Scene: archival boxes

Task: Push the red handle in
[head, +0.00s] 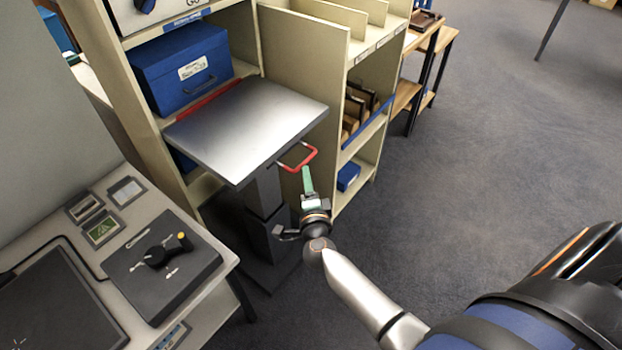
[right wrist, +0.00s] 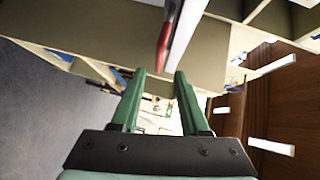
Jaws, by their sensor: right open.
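The red handle (head: 301,158) is a U-shaped bar sticking out from the right edge of a metal-topped lift platform (head: 250,120). In the right wrist view the red handle (right wrist: 168,38) shows at the top centre, beyond the fingertips. My right gripper (head: 307,175) is just below and in front of the handle, apart from it as far as I can tell. In the right wrist view its green fingers (right wrist: 160,80) are spread with nothing between them. My left gripper is not in view.
A blue archival box (head: 180,68) sits on the shelf behind the platform. Shelving (head: 300,50) rises behind the handle. The carpet (head: 480,130) at right is clear.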

